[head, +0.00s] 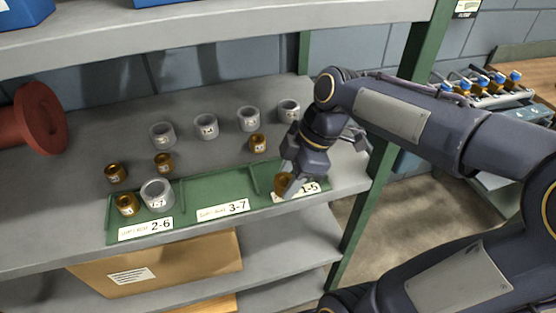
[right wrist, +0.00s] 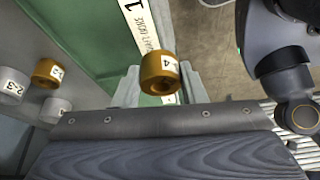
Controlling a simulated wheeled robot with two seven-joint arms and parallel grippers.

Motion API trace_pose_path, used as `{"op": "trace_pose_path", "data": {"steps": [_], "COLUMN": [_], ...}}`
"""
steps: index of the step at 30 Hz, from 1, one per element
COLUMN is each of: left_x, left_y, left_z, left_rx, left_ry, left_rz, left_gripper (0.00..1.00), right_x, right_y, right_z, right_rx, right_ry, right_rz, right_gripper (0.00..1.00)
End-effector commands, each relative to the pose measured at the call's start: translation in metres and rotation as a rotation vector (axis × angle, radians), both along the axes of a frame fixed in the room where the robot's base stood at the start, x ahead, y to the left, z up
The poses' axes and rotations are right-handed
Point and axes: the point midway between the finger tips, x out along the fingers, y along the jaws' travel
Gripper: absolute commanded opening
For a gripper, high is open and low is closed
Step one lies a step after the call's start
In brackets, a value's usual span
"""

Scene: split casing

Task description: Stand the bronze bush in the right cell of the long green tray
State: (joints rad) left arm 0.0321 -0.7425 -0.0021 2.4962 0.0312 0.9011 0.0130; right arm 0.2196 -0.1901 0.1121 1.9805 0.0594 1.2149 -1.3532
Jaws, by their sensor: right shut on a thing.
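The long green tray (head: 190,192) lies along the front of the shelf, with cell labels 2-6, 3-7 and 1-5 from left to right. My right gripper (head: 290,186) is over the right cell, shut on a bronze bush (head: 281,183). In the right wrist view the bush (right wrist: 158,75) sits between the fingertips, with a label ending in 4 partly visible. The fingers and wrist hide part of the right cell, and I cannot tell whether the bush touches its floor. My left gripper is not in view.
The left cell holds a bronze bush (head: 126,204) and a grey ring (head: 157,193); the middle cell is empty. Behind stand loose bronze bushes (head: 163,162) and several grey rings (head: 206,126). A green post (head: 385,150) is close right of my gripper. A red flanged part (head: 40,118) lies far left.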

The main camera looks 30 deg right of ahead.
Motion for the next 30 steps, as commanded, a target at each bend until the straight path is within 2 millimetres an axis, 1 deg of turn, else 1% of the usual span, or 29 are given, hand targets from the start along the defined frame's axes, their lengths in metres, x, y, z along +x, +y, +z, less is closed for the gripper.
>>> {"op": "trace_pose_path", "data": {"steps": [1, 3, 6, 14, 18, 21, 30], "left_x": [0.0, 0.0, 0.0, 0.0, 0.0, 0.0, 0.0], "left_y": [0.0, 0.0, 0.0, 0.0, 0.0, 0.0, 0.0], "left_z": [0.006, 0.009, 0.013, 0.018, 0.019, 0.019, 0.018], "left_rx": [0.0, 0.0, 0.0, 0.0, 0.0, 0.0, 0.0], "left_ry": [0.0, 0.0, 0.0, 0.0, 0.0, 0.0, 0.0], "left_rz": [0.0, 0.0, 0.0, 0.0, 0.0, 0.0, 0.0], "left_gripper": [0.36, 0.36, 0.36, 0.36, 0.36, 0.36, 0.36], "right_x": [0.014, 0.031, 0.049, 0.073, 0.072, 0.072, 0.072], "right_y": [-0.003, -0.007, -0.011, -0.017, -0.017, -0.017, -0.017], "right_z": [0.003, 0.003, 0.002, 0.001, -0.022, -0.032, -0.035], "right_rx": [0.002, 0.002, 0.002, 0.0, 0.001, 0.0, 0.001], "right_ry": [0.005, 0.002, 0.002, 0.001, 0.004, 0.0, -0.001], "right_rz": [0.001, 0.001, 0.0, 0.0, 0.001, -0.001, 0.0], "right_gripper": [0.04, 0.04, 0.04, 0.04, 0.04, 0.04, 0.04]}}
